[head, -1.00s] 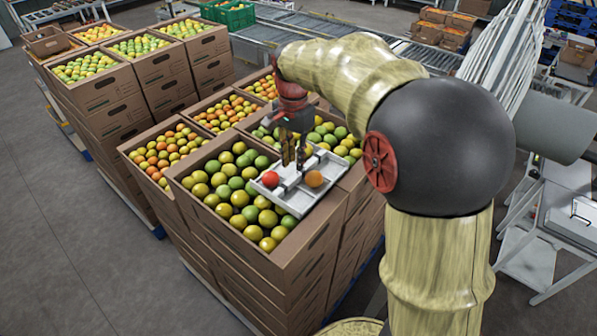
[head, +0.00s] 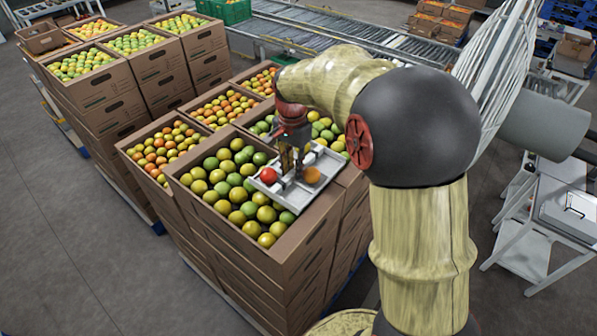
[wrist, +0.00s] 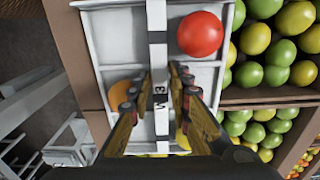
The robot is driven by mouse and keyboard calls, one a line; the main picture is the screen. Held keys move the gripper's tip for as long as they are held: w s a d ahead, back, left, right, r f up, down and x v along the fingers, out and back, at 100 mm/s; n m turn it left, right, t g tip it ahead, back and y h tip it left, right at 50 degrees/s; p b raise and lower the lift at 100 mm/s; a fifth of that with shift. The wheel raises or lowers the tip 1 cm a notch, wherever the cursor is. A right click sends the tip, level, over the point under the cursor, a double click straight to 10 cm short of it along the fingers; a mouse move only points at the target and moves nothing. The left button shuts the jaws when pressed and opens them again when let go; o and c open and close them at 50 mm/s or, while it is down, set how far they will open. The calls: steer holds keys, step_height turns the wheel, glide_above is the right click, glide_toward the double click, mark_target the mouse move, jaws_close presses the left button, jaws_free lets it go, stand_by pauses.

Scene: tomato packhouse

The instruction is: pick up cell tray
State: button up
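The light grey cell tray (head: 287,197) rests on top of the tomatoes and rim of a full carton. It holds a red tomato (head: 268,174) and an orange tomato (head: 312,176). In the wrist view the tray (wrist: 118,45) fills the middle, with the red tomato (wrist: 200,34) at upper right and the orange one (wrist: 121,93) partly hidden by a finger. A raised bar (wrist: 157,55) marked with a number crosses the tray. My gripper (wrist: 159,73) points down at it, its fingers either side of the bar with narrow gaps. Another yellow fruit shows low between the fingers.
The carton (head: 295,245) below is full of green and yellow tomatoes. Neighbouring cartons (head: 160,150) hold orange and green ones. More stacks (head: 110,95) stand at the back left, and a roller conveyor (head: 340,35) runs behind. Grey floor at left is clear.

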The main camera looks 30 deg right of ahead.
steer(key=shift+f, duration=0.2)
jaws_close()
steer(key=shift+r, duration=0.2)
